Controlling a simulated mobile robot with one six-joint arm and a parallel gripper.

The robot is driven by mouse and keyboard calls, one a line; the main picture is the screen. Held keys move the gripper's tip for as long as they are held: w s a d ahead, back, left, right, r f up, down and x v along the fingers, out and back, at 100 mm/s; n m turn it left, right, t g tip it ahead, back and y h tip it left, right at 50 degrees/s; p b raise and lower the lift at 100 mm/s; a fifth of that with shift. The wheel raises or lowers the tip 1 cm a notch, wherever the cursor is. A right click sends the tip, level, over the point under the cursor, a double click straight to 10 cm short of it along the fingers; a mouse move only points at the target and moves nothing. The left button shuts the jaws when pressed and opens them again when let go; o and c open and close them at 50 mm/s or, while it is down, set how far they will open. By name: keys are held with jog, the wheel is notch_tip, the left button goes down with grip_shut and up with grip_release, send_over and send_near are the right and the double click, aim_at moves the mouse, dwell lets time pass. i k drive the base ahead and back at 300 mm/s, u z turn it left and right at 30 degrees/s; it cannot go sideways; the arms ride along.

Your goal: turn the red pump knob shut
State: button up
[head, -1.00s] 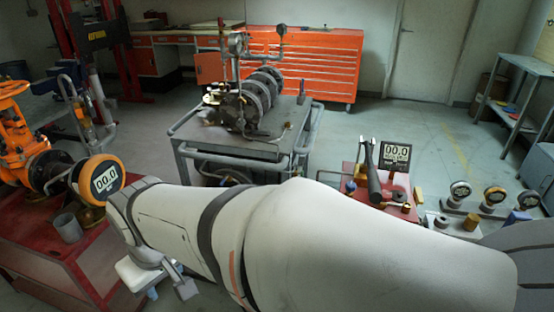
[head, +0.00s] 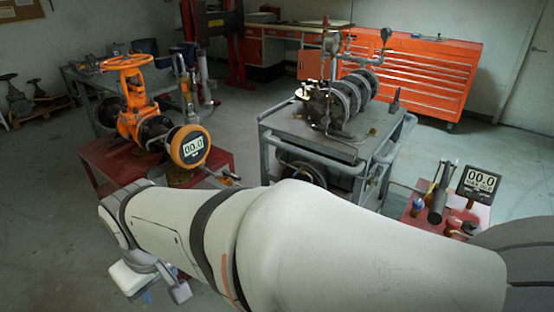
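A red pump unit (head: 416,212) stands at the right, partly behind my white arm. It has a dark upright handle (head: 437,206) and small red parts near its base. I cannot tell which of them is the knob, or how far it is turned. A digital gauge (head: 479,183) on it reads 00.0. My gripper (head: 155,284) shows only in part below the end of my arm at the lower left, far from the pump. I cannot tell whether its fingers are open or shut.
A grey cart (head: 290,133) with machinery stands mid-view. An orange tool cabinet (head: 430,75) is behind. Bare floor lies at the lower left.

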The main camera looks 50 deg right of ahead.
aim_at(452, 223)
jog(key=u, duration=0.4)
jog(key=i, duration=1.6)
jog(key=z, duration=1.9)
jog(key=k, duration=0.1)
jog(key=z, duration=2.7)
jog(key=i, duration=1)
jog(key=z, duration=0.1)
